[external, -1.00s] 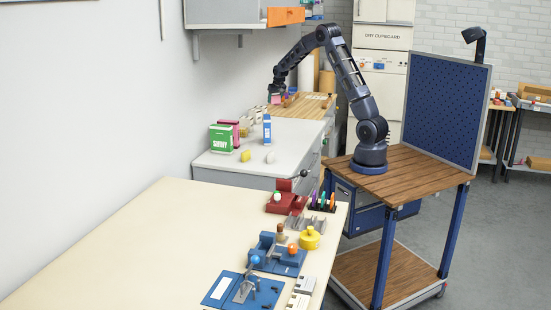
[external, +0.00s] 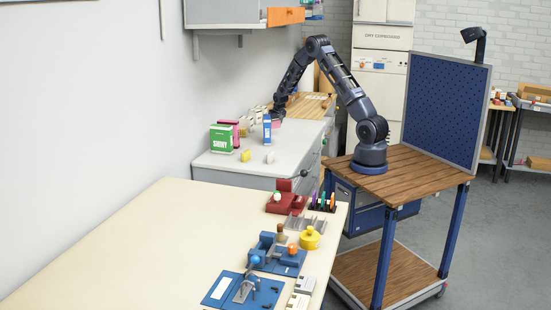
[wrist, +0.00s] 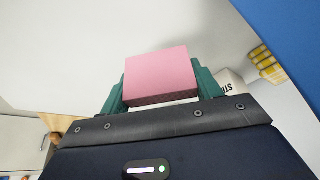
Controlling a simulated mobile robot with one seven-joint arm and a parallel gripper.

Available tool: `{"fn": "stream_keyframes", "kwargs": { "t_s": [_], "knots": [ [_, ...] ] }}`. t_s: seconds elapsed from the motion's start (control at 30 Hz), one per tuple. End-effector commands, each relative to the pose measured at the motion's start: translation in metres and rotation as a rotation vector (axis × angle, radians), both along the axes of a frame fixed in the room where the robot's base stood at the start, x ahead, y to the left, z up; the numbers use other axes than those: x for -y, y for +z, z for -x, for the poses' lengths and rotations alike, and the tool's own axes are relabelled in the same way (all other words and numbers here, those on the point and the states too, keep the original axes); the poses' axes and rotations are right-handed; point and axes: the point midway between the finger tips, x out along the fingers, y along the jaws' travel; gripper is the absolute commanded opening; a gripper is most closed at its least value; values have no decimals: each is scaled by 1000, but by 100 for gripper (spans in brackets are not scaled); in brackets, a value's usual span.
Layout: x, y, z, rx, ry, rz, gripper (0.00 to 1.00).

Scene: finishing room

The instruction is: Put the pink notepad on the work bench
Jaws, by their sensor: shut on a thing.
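The pink notepad (wrist: 160,75) is between the green fingers of my gripper (wrist: 160,88) in the wrist view. My gripper is shut on it. In the external view, my gripper (external: 278,115) is low over the far part of the grey-topped bench (external: 225,168), with the notepad (external: 277,122) showing small and pink under it. I cannot tell whether the notepad touches the top.
A blue box (external: 267,128) stands just left of the gripper. Green (external: 221,138) and magenta (external: 235,127) boxes stand near the wall. A wooden top (external: 308,106) lies behind. The cream table (external: 140,240) in front is largely bare at left.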

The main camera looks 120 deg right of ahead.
Motion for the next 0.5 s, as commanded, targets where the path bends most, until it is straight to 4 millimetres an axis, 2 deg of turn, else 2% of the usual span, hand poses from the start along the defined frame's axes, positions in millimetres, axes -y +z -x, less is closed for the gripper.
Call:
{"fn": "stream_keyframes", "kwargs": {
  "t_s": [0.17, 0.5],
  "knots": [
    [0, -9, 0, 0, 0, 1, 37],
    [0, -47, 0, 0, 1, -1, 37]
  ]
}}
